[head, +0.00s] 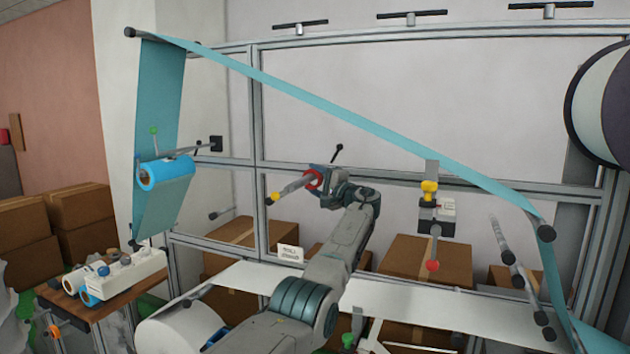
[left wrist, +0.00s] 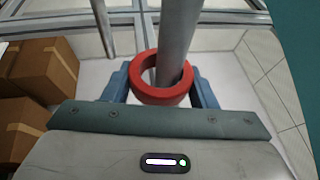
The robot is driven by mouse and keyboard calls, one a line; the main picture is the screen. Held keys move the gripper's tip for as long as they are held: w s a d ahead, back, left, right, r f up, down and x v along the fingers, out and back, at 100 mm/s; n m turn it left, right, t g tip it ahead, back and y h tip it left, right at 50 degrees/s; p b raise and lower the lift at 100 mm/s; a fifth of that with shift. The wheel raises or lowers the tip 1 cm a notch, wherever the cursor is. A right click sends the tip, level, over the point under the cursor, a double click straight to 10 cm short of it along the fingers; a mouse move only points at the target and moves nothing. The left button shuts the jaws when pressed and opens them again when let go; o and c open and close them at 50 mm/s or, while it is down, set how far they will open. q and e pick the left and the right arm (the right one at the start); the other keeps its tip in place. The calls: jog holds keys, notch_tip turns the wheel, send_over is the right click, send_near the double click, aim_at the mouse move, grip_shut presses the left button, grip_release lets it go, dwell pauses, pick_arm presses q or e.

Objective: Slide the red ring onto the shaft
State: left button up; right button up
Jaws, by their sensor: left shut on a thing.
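The red ring (head: 313,180) is in my left gripper (head: 320,184), near the middle of the head view. In the left wrist view the ring (left wrist: 160,96) sits between the two blue fingers, which are shut on its sides. The grey shaft (head: 294,187) has a yellow end (head: 275,198) pointing to the lower left. In the left wrist view the shaft (left wrist: 177,35) comes down from the top and enters the ring's opening. The ring looks to be around the shaft; its inner contact is hidden. My right gripper is not in view.
A teal web (head: 350,125) runs diagonally above my left arm. A blue roll (head: 165,172) hangs at the left. Cardboard boxes (head: 415,265) lie behind the white belt and frame.

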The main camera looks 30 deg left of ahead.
pick_arm(q)
jog(key=o, duration=1.1)
jog(key=shift+c, duration=0.2)
jog(key=shift+d, duration=0.1)
jog(key=shift+s+d+f+b, duration=0.1)
jog(key=shift+d+f+b, duration=0.05)
jog(key=shift+d+b, duration=0.2)
jog(key=b+v, duration=0.4)
jog(key=v, duration=0.5)
jog(key=shift+s+d, duration=0.15)
jog(key=shift+d, duration=0.25)
jog(key=shift+f, duration=0.1)
